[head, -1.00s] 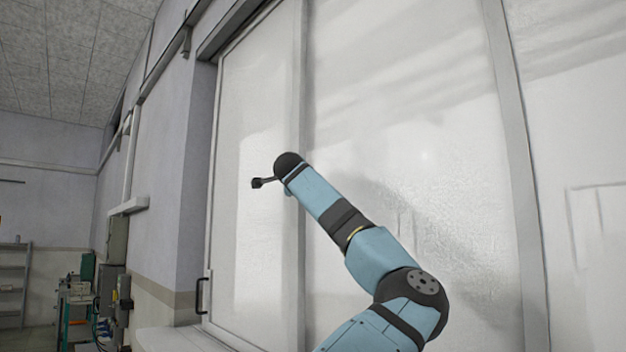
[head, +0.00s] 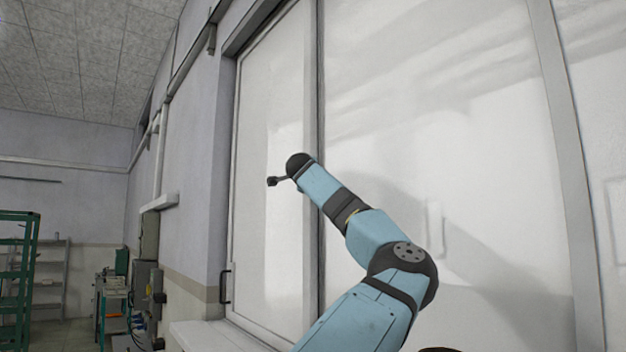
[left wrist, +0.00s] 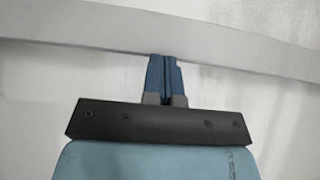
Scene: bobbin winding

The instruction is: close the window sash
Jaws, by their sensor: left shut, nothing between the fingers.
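The window's left pane, a sash (head: 268,110) in a pale frame, fills the middle of the head view. A dark pull handle (head: 225,287) is on its lower left edge. A vertical grey bar (head: 315,90) divides it from a wide pane on the right. One blue arm, which I take as my left, reaches up in front of the panes, its wrist above and right of the handle; its fingers are hidden there. In the left wrist view my left gripper (left wrist: 164,62) is shut and empty, before a pale bar (left wrist: 110,38); contact is unclear. My right gripper is out of view.
A pale sill (head: 205,337) runs below the window. Grey boxes (head: 147,285) hang on the wall to the left. A green rack (head: 18,265) and grey shelves (head: 52,280) stand farther back left.

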